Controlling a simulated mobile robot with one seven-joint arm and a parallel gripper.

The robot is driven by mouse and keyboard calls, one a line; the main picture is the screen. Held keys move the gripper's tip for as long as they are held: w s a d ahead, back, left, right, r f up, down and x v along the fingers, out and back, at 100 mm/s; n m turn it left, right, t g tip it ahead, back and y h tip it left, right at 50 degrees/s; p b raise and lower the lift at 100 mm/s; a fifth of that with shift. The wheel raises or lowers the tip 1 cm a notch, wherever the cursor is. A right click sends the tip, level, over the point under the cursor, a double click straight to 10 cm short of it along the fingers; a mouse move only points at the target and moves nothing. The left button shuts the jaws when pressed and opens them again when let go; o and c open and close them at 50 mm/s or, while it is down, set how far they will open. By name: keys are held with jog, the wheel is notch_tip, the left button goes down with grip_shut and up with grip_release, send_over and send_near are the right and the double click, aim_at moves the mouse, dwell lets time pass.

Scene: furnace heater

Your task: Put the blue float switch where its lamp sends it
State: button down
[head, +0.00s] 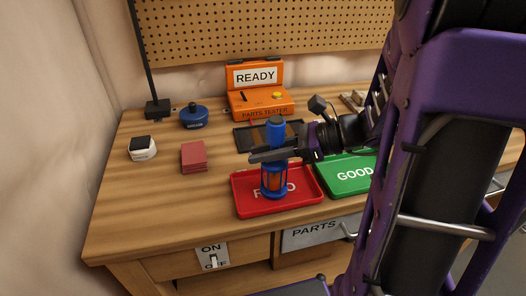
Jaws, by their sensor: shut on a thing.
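My gripper (270,154) is shut on the blue float switch (274,184), a blue upright cylinder with a reddish, caged lower part. The switch stands over the red tray (243,207) and covers part of its lettering; I cannot tell whether its base touches the tray. The green tray (345,186), marked GOOD, lies just right of it, partly behind my arm. The orange parts tester (260,106) stands behind, with a READY sign (255,76) and a yellow knob or lamp (277,95). I cannot tell which lamp is lit.
A dark mat (243,139) lies before the tester. A blue round can (194,117), a small white block (142,148) and a red stack (194,157) are at left. An ON/OFF switch (212,255) and a PARTS drawer (310,234) are on the bench front. The left bench front is clear.

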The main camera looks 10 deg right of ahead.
jog(key=c, duration=0.8)
grip_release()
jog(key=shift+f, duration=0.1)
jog(key=shift+o, duration=0.2)
jog(key=shift+r, duration=0.25)
jog(key=p+v, duration=0.1)
jog(key=v, duration=1.1)
jog(key=shift+p, duration=0.35)
jog(key=shift+a+f, duration=0.1)
